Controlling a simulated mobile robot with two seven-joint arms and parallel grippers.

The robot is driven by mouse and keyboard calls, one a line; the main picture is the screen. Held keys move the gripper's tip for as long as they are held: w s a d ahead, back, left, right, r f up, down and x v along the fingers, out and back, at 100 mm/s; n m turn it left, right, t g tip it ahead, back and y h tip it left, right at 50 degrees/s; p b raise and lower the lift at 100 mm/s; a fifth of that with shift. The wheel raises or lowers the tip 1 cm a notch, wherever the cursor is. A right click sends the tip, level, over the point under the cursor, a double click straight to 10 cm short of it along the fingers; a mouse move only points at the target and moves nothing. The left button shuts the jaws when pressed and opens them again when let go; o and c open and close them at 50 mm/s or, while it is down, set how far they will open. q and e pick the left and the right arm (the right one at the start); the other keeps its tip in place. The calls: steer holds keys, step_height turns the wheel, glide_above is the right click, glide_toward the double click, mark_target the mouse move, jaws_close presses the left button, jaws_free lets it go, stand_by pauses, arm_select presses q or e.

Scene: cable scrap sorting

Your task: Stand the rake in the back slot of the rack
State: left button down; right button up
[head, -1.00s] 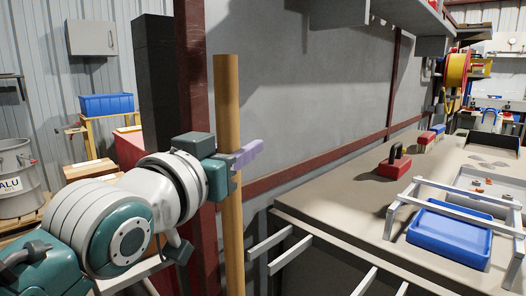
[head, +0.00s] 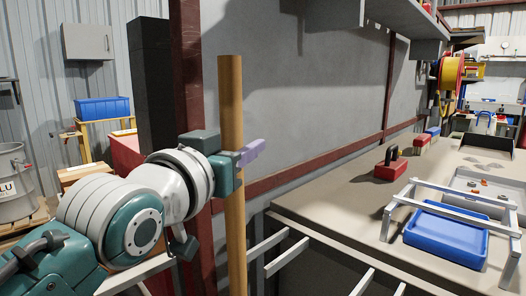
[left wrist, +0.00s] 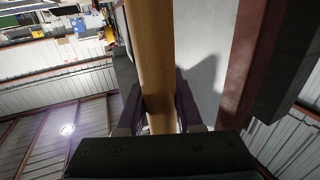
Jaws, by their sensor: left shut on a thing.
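The rake's wooden handle (head: 231,110) stands nearly upright in the head view, running out of the bottom edge. The rake's head is out of view. My left gripper (head: 243,157) is shut around the handle below its top end. In the left wrist view the handle (left wrist: 153,60) passes between the two dark fingers. The rack shows as pale grey bars (head: 288,257) at the bottom of the head view, just right of the handle. The handle is to the left of these bars. The rack's lower part is cut off. My right gripper is not in view.
A workbench (head: 330,205) stands right of the rack, with a red block with a black handle (head: 391,165) and a blue tray (head: 447,238) under a grey frame. A dark red post (head: 187,90) and the grey wall (head: 290,100) are behind the handle.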

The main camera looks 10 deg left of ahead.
arm_select(q)
steer(key=shift+w+d+r+b, duration=0.2)
steer(key=shift+w+d+b, duration=0.8)
steer(key=shift+w, duration=0.3)
steer(key=shift+d, duration=0.1)
steer(key=shift+w+d+b, duration=0.7)
steer(key=shift+w+b, duration=0.2)
steer(key=shift+b, duration=0.05)
steer(key=shift+w+d+b, duration=0.7)
steer(key=shift+w+b, duration=0.2)
steer(key=shift+b, duration=0.05)
steer(key=shift+f, duration=0.25)
stand_by(1.0)
